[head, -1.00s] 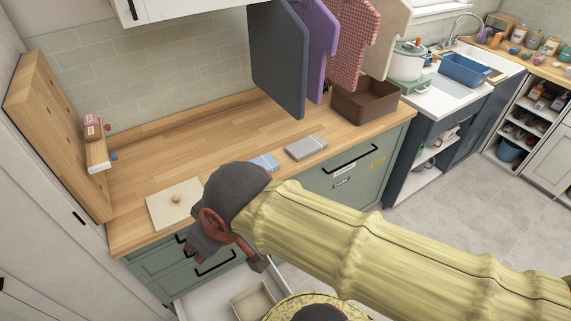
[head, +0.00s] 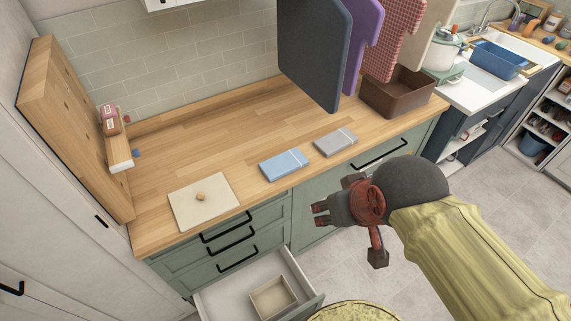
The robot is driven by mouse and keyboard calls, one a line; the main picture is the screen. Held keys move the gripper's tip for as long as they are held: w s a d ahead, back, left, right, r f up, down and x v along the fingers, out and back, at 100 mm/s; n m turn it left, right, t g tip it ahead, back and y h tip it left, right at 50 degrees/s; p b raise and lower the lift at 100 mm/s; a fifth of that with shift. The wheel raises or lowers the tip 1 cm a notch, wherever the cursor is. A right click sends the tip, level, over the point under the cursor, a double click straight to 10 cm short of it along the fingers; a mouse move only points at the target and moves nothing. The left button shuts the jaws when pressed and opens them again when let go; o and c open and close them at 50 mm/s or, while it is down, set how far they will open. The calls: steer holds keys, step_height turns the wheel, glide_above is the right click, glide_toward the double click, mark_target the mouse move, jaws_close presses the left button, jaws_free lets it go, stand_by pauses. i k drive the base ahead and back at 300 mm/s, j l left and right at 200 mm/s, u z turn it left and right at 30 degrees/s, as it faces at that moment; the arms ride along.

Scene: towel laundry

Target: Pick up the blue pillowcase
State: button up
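A folded light-blue cloth bundle with a pale band, which looks like the blue pillowcase (head: 284,165), lies flat near the front edge of the wooden counter (head: 200,148). My gripper (head: 346,233) is in front of the counter, to the right of and lower in the picture than the blue bundle. Its dark fingers on red links stand apart, and nothing shows between them. It does not appear to touch the bundle.
A grey folded bundle (head: 335,142) lies just right of the blue one. A cream board with a knob (head: 203,202) lies to the left. Hanging cloths (head: 318,55) and a brown bin (head: 395,95) are behind. An open drawer (head: 235,298) juts out below.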

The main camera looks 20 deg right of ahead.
mark_target(280, 166)
steer(key=l+u, duration=0.1)
steer(key=l, duration=0.2)
steer(key=l+u, duration=0.4)
steer(key=l, duration=0.4)
steer(key=l+u, duration=0.4)
steer(key=l, duration=0.4)
steer(key=i+l+u, duration=0.35)
steer(key=l, duration=0.25)
steer(key=i+l+u, duration=0.4)
steer(key=l, duration=0.35)
